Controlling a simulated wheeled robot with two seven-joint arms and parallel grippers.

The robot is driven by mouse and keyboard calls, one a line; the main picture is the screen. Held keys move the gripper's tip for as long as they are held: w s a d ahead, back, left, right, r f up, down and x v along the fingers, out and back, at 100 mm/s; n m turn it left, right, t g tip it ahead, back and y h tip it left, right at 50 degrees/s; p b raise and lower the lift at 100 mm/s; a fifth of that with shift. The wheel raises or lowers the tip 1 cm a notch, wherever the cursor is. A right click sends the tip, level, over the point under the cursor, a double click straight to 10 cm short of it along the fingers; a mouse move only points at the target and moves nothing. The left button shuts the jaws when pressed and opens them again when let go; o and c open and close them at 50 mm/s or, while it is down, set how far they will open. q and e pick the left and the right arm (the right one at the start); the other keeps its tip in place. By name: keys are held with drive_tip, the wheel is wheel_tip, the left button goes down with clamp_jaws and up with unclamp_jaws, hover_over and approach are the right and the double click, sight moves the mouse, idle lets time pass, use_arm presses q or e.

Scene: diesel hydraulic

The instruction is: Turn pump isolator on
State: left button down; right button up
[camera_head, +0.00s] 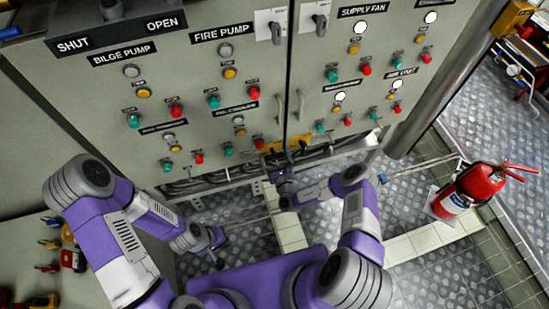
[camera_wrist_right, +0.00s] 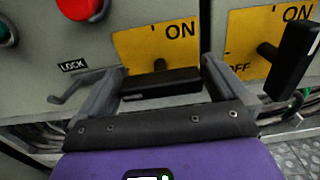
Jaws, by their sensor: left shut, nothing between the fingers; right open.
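Two yellow isolator plates sit at the cabinet's lower edge, a left one (camera_head: 272,147) and a right one (camera_head: 301,141). In the right wrist view the left plate (camera_wrist_right: 138,46) reads ON, and its black handle (camera_wrist_right: 160,83) lies about level. The right plate (camera_wrist_right: 247,35) shows ON and OFF, with a tilted black handle (camera_wrist_right: 296,58). Which one is the pump isolator cannot be read. My right gripper (camera_wrist_right: 164,76) is open, its fingers either side of the left handle; in the head view it is small (camera_head: 279,172). My left gripper (camera_head: 217,240) is shut and empty, low over the floor.
The grey cabinet (camera_head: 205,75) carries several lamps, buttons and labels. A small lock lever (camera_wrist_right: 75,88) is left of the isolator. Pipes and cables run below the cabinet. A red fire extinguisher (camera_head: 470,185) stands at right. A side bench (camera_head: 30,235) with small items is at left.

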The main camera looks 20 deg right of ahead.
drive_tip(key=c, duration=0.8)
drive_tip(key=shift+m, duration=0.4)
drive_tip(key=m, duration=0.3)
drive_tip(key=shift+m+p, duration=0.35)
drive_tip(key=shift+m, duration=0.05)
drive_tip(key=m, duration=0.4)
drive_tip(key=shift+d+f, duration=0.1)
drive_tip(key=m, duration=0.9)
drive_tip(key=shift+m, duration=0.3)
